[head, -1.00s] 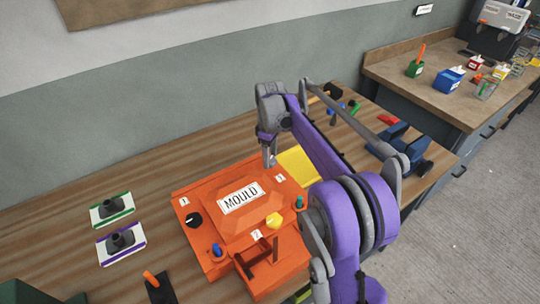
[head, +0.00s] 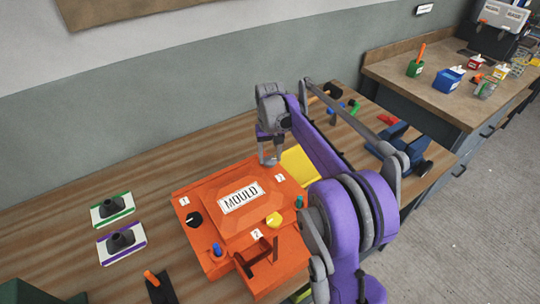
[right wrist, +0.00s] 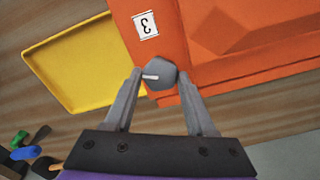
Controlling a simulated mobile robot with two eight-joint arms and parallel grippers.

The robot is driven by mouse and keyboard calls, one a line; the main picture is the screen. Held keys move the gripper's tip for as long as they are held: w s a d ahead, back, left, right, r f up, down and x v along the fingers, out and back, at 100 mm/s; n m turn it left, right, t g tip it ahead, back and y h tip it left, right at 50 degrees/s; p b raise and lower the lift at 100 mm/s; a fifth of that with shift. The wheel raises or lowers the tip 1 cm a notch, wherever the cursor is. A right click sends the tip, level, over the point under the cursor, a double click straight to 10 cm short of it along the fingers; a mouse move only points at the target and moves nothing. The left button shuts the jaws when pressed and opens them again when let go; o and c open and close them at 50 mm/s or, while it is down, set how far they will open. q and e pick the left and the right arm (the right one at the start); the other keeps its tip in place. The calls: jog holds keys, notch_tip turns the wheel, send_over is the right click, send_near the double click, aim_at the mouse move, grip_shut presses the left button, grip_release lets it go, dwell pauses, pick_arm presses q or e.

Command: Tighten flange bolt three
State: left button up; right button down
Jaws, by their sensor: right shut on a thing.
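The orange mould (head: 205,190) lies on the wooden bench with its MOULD label facing up. Flange bolt three is a grey hexagonal head (right wrist: 160,73) with a white mark pointing left in the right wrist view, beside the "3" label (right wrist: 145,25). My right gripper (right wrist: 161,80) is shut on this grey head, one finger on each side. A black bolt (head: 194,219) sits near label 1 and a yellow bolt (head: 273,219) near label 2. My left gripper is not in view.
A yellow tray (right wrist: 75,65) lies close beside the mould. An orange clamp-like frame (head: 258,257) stands at the mould's front. Two cards with black pieces (head: 121,240) lie left. A blue vise-like object (head: 395,138) stands at right. The bench behind the mould is clear.

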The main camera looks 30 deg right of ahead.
jog(key=m, duration=2.2)
jog(key=shift+m, duration=0.4)
jog(key=m, duration=0.3)
jog(key=shift+m, duration=2.2)
